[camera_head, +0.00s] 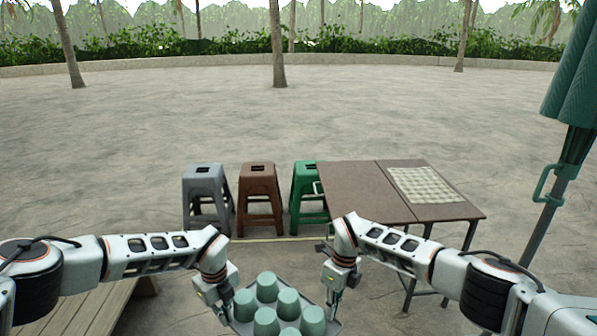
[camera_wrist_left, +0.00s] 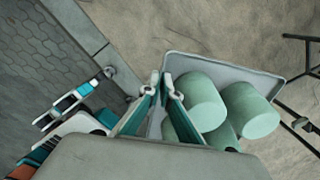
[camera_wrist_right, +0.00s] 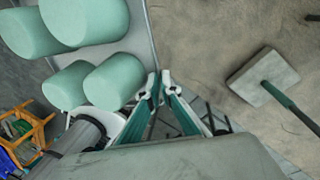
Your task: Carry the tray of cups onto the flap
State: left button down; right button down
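A grey tray (camera_head: 335,327) holds several upside-down pale green cups (camera_head: 288,303) at the bottom middle of the head view. My left gripper (camera_head: 226,310) has its fingertips on the tray's left rim; the rim also shows in the left wrist view (camera_wrist_left: 215,66). My right gripper (camera_head: 334,306) has its fingertips on the right rim, seen in the right wrist view (camera_wrist_right: 150,50). The tray appears held off the ground, roughly level. Ahead right stands a brown folding table (camera_head: 350,190); its right panel (camera_head: 440,212) carries a pale woven mat (camera_head: 422,184).
Grey (camera_head: 206,183), brown (camera_head: 258,185) and green (camera_head: 304,182) stools stand left of the table. A closed green umbrella (camera_head: 575,75) on a pole stands at the right. A wooden platform (camera_head: 95,308) is at lower left. Sandy ground beyond is open.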

aim_at(357, 185)
jog(key=i, duration=3.2)
jog(key=i+z, duration=0.1)
jog(key=z, duration=0.25)
jog(key=i+z, duration=0.1)
jog(key=z, duration=1)
